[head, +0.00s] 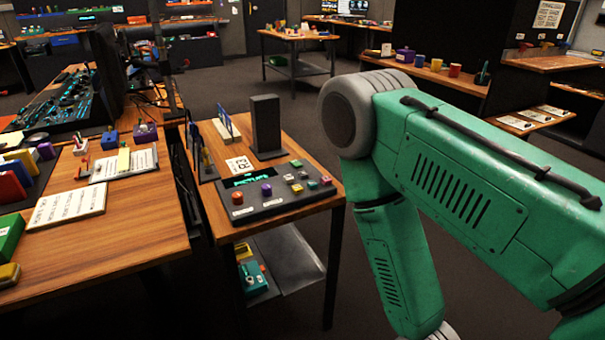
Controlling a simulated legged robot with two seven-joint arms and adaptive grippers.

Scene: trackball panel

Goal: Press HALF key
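A dark grey trackball panel (278,194) lies on the small wooden table in the middle of the head view. It has a small lit display with teal text, a purple ball (266,189), a red round button (238,198) and several small coloured keys (299,183) on its right half. The key labels are too small to read, so I cannot tell which one is HALF. My green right arm fills the right side, to the right of the panel. Its gripper is below the picture edge. My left gripper is not in view.
A black upright block (265,126) stands behind the panel, with a white tag card (239,164) beside it. A wooden desk (120,245) with notes and coloured items is on the left, across a narrow gap. Dark floor lies beyond the small table (214,135).

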